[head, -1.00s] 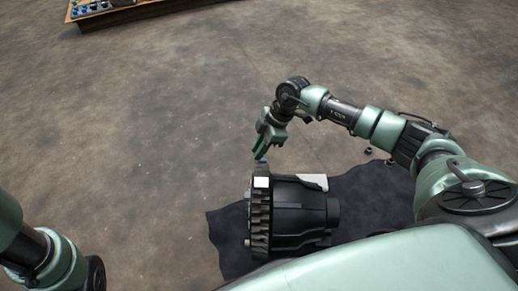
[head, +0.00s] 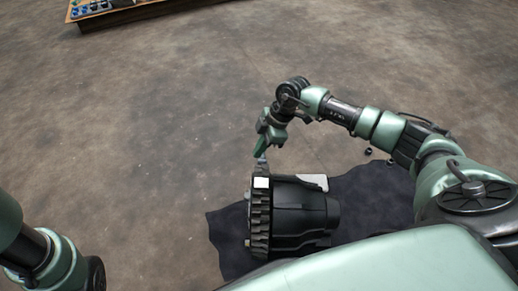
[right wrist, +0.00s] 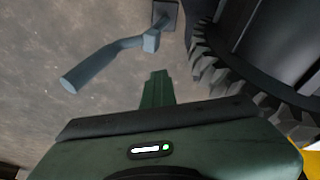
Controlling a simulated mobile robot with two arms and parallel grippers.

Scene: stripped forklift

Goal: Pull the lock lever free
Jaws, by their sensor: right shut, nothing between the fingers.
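The lock lever (right wrist: 105,60) is a bent grey-blue bar with a rounded end in the right wrist view. It runs from a small block and plate near the top down to the left. In the head view a small grey piece (head: 262,162) shows just above the toothed wheel, probably the lever. My right gripper (head: 261,152) points down beside it. In the right wrist view the closed green fingers (right wrist: 157,88) are empty, below the lever and apart from it. My left arm shows at the lower left, but its gripper is out of view.
A black machine unit (head: 302,215) with a toothed wheel (head: 260,222) lies on a dark cloth (head: 226,232). The wheel's teeth are close right of the fingers in the wrist view. The floor (head: 140,130) to the left is clear. A bench (head: 130,12) stands far back.

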